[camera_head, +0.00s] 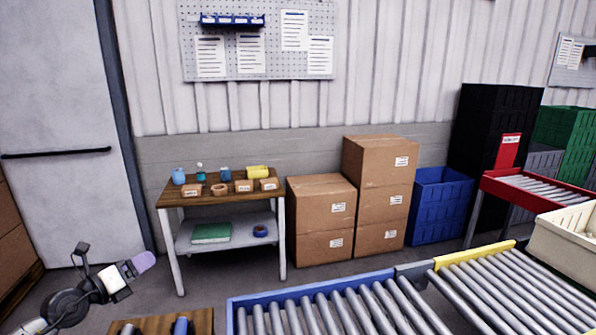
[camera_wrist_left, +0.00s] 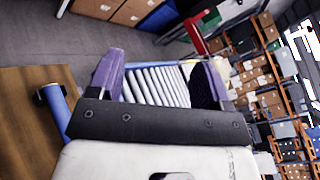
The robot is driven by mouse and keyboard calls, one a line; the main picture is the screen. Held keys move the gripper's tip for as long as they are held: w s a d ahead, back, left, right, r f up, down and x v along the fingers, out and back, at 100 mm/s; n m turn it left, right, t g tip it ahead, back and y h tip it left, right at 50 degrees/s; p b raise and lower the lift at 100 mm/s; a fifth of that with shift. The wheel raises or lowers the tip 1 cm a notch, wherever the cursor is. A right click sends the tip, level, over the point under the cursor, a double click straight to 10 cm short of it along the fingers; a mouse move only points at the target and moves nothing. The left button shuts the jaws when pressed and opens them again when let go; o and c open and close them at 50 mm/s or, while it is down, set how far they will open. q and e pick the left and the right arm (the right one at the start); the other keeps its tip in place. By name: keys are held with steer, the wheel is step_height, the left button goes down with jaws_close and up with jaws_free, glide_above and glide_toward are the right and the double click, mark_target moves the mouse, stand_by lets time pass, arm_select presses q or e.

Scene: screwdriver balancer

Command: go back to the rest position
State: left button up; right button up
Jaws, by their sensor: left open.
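My left gripper (camera_head: 145,262) is at the lower left of the head view, with a purple fingertip pointing right. In the left wrist view the two purple fingers of this gripper (camera_wrist_left: 158,76) stand wide apart, with nothing between them. Only the distant conveyor rollers show through the gap. My right gripper is in neither view.
A wooden tabletop (camera_head: 202,318) with a blue cylindrical object (camera_head: 181,326) is at the bottom edge, cut off. A blue-framed roller conveyor (camera_head: 232,311) lies to its right. A small workbench (camera_head: 172,197) and cardboard boxes (camera_head: 322,200) stand by the wall.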

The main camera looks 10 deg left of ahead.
arm_select(q)
steer(key=s+d+r+n+t+y, duration=0.1)
steer(key=s+r+n+t+y, duration=0.15)
steer(key=r+n+y, duration=0.55)
steer(key=s+d+r+n+t+y, duration=0.15)
steer(key=r+n+t+y, duration=0.3)
steer(key=n, duration=0.45)
steer(key=s+d+f+n+g+h, duration=0.2)
steer(key=s+d+f+n+g, duration=0.45)
steer(key=f, duration=0.75)
steer(key=s+d+f+n+g+h, duration=0.35)
steer(key=s+d+f+g, duration=0.35)
steer(key=s+d+f, duration=0.5)
steer(key=s+d+f+n+g+h, duration=0.1)
steer(key=s+d+f+g, duration=0.2)
steer(key=s+f, duration=0.65)
steer(key=s+d+f+n+g+h, duration=0.1)
steer(key=s+d+f+g, duration=0.25)
steer(key=s+f, duration=0.65)
step_height(320, 180, up, 39)
steer(key=p, duration=3.7)
steer(key=shift+s+a+p, duration=0.15)
steer(key=shift+s+p, duration=0.15)
steer(key=shift+p, duration=0.05)
